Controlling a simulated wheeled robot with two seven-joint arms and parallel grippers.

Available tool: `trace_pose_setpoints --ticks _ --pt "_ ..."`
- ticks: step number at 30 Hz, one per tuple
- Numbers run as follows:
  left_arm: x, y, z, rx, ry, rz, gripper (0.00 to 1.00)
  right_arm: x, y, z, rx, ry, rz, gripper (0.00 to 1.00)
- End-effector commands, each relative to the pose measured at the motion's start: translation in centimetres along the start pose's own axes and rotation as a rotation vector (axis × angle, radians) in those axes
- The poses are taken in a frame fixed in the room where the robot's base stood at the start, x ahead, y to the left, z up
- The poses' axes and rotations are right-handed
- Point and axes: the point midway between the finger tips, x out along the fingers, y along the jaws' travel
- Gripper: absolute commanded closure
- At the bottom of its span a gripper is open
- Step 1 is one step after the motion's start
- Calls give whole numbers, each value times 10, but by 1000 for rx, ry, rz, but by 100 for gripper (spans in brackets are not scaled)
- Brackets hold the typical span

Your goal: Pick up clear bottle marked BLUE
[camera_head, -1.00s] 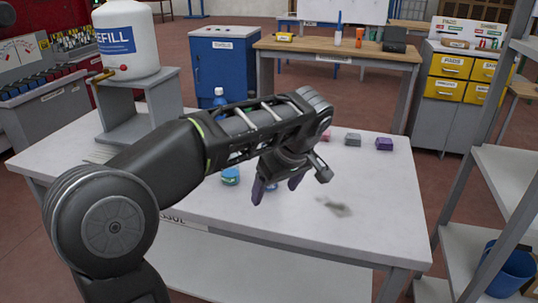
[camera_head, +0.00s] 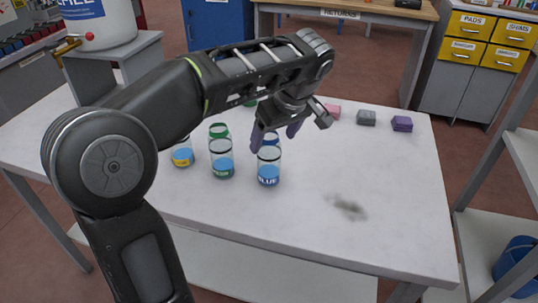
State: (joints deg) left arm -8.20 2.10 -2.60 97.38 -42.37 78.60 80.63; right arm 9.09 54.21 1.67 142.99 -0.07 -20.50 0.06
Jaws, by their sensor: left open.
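The clear bottle marked BLUE (camera_head: 268,170) stands upright on the white table, with blue liquid in it and a dark label near its base. My left gripper (camera_head: 275,132) is open, its two purple-grey fingers pointing down around the level of the bottle's top. Another clear bottle (camera_head: 272,139) shows partly between the fingers, behind the BLUE one. I cannot tell whether a finger touches either bottle. A bottle with a green label (camera_head: 221,160) and one with a yellow label (camera_head: 182,155) stand to the left. My right gripper is not in view.
A green-rimmed bottle (camera_head: 219,130) stands behind the green-labelled one. Pink (camera_head: 332,112), grey (camera_head: 366,118) and purple (camera_head: 402,124) blocks lie along the table's back right. A grey stain (camera_head: 348,207) marks the otherwise clear right part. A shelf rack (camera_head: 495,170) stands at the right.

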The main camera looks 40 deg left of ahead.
Motion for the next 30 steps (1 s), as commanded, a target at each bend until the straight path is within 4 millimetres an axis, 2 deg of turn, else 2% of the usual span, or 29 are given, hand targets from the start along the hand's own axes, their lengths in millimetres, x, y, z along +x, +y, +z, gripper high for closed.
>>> trace_pose_setpoints --ticks 5,13,23,30 --pt "2 0 0 0 0 -1 21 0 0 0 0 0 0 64" --pt "26 0 0 0 0 -1 21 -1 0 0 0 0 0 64" --pt "28 0 -1 0 0 -1 21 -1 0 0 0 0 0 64" --pt "57 -2 -2 0 -2 -4 21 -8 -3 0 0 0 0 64"
